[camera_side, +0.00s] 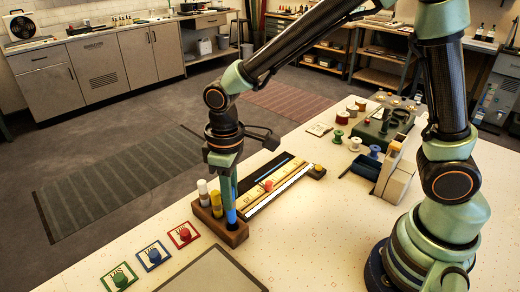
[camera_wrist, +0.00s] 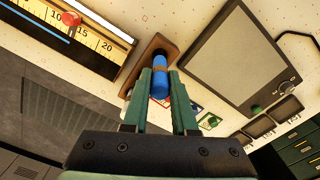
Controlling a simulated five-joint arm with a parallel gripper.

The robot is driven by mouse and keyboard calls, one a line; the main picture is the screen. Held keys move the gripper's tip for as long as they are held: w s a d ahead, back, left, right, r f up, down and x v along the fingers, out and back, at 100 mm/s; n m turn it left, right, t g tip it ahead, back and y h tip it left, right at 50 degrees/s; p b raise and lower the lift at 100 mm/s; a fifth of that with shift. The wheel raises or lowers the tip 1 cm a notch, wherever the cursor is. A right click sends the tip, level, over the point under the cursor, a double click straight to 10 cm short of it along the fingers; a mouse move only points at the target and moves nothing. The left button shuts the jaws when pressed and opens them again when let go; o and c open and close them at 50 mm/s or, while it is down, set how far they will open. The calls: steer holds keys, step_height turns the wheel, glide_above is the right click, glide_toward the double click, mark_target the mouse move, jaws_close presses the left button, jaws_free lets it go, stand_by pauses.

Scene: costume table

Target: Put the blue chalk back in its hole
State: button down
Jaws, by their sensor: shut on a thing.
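The blue chalk (camera_wrist: 160,84) is between the two green fingers of my gripper (camera_wrist: 161,98) in the wrist view. In the side view the blue chalk (camera_side: 231,214) points down, close to upright, below my gripper (camera_side: 229,190). A brown wooden block (camera_side: 214,228) stands on the table under it and also shows in the wrist view (camera_wrist: 133,77). The chalk's lower end is at the dark hole at the block's near right end. I cannot tell whether the tip is inside the hole or just above it.
A white chalk (camera_side: 203,192) and a yellow chalk (camera_side: 216,204) stand in the same block. A long ruler board (camera_side: 284,186) with a red knob lies close behind it. A grey framed panel (camera_side: 211,272) and red, blue and green knob plates lie in front and left.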

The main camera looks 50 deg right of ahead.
mark_target(233, 219)
steer(key=shift+f, duration=2.15)
stand_by(1.8)
steer(key=c, duration=0.6)
jaws_free()
steer(key=shift+r, duration=0.1)
steer(key=shift+r, duration=3.4)
steer(key=shift+d+r, duration=0.25)
steer(key=shift+r, duration=0.05)
steer(key=s+d+r+m+t, duration=0.2)
steer(key=d+r, duration=0.1)
steer(key=d, duration=0.2)
steer(key=s+d+r+m+t, duration=0.1)
steer(key=s+d+r+m, duration=0.1)
steer(key=d+r, duration=0.2)
steer(key=s+d+r+m+t, duration=0.2)
steer(key=d+r, duration=0.1)
steer(key=d, duration=0.3)
steer(key=shift+s+d+r+t, duration=0.15)
steer(key=shift+d+t, duration=0.05)
steer(key=shift+t, duration=0.1)
